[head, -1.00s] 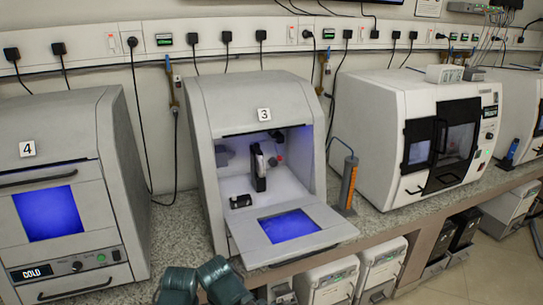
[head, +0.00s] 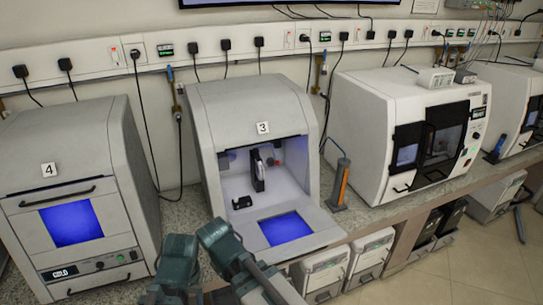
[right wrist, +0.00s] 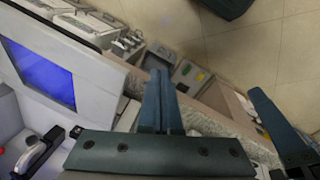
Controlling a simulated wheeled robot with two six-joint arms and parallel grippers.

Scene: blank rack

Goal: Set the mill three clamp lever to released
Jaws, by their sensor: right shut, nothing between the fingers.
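Mill three (head: 250,105) is the grey cabinet marked 3, with its front door (head: 255,242) folded down and its lit chamber open. Inside are an upright black-and-grey piece (head: 258,172), a small black block (head: 238,203) and a red knob (head: 273,161). I cannot tell for sure which is the clamp lever. In the right wrist view a grey-and-black piece (right wrist: 38,151) shows at lower left. My right gripper (right wrist: 160,92) is shut and empty, apart from these parts.
Mill four (head: 72,190) stands shut at left, with a display reading COLD. A white machine (head: 375,120) stands at right. An orange-and-grey tool (head: 342,182) stands on the counter beside mill three. White units (head: 345,262) sit below the counter.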

